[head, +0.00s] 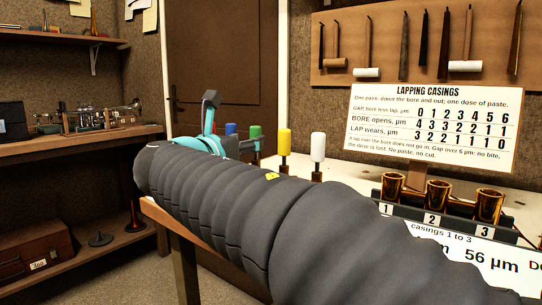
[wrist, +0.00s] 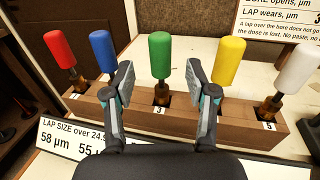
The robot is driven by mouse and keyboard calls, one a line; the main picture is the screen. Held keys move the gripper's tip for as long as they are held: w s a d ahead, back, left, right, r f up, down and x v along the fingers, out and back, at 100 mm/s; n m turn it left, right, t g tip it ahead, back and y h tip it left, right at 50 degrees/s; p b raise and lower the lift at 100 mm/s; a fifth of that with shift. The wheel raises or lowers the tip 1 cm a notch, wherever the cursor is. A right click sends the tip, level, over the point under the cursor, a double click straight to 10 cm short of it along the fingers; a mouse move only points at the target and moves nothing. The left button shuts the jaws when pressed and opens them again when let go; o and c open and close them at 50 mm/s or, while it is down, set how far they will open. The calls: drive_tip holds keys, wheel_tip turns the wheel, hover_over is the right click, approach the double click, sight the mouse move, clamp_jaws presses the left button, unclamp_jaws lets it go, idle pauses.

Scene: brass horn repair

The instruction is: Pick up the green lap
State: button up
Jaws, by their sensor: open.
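The green lap (wrist: 160,58) has a green handle and stands upright in slot 3 of a wooden rack (wrist: 140,121) in the wrist view. My gripper (wrist: 165,82) is open, with one finger on each side of the green lap's line in the picture. I cannot tell how far the fingers are from it in depth. In the head view the green lap (head: 256,132) shows just beyond my gripper (head: 212,118), and its lower part is partly hidden by my arm.
Red (wrist: 61,50), blue (wrist: 102,51), yellow (wrist: 229,60) and white (wrist: 290,75) laps stand in the same rack. A size label (wrist: 75,140) is in front. Brass casings (head: 437,194) stand at the right, below a lapping chart (head: 432,128).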

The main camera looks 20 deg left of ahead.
sight(255, 131)
drive_tip(key=w, duration=0.2)
drive_tip(key=w+d, duration=0.1)
drive_tip(key=w, duration=0.2)
drive_tip(key=shift+w+f, duration=0.1)
clamp_jaws()
